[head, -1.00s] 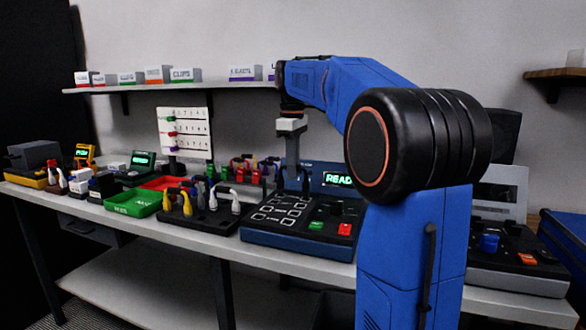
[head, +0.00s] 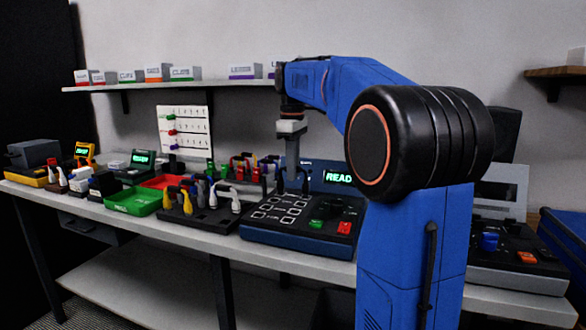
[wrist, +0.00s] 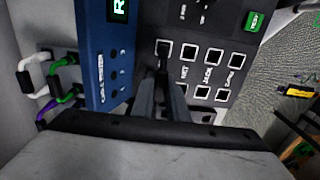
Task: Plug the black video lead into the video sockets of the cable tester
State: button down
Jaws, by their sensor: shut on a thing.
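The blue cable tester (head: 268,236) stands on the bench with its black socket panel facing up. Its lit screen (head: 339,178) shows text beginning "READ". My gripper (head: 291,184) points down over the rear part of the socket panel, shut on the black video lead. The lead's dark ends (head: 306,184) show on either side of the fingers in the head view. In the wrist view, one black plug (wrist: 163,48) appears at a socket at the end of a row, ahead of my fingers (wrist: 161,88). The lead's other end is hidden by the gripper. I cannot tell how deep the plugs sit.
A black rack with yellow and white leads (head: 207,220) stands left of the tester. Green (head: 132,202) and red trays lie further left. Red, blue and other coloured leads (head: 240,172) stand behind. White and green leads also show beside the tester in the wrist view (wrist: 63,92).

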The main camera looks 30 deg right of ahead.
jog(key=shift+f, duration=0.45)
dwell(1.0)
jog(key=c, duration=1.1)
grip_release()
jog(key=shift+r, duration=4)
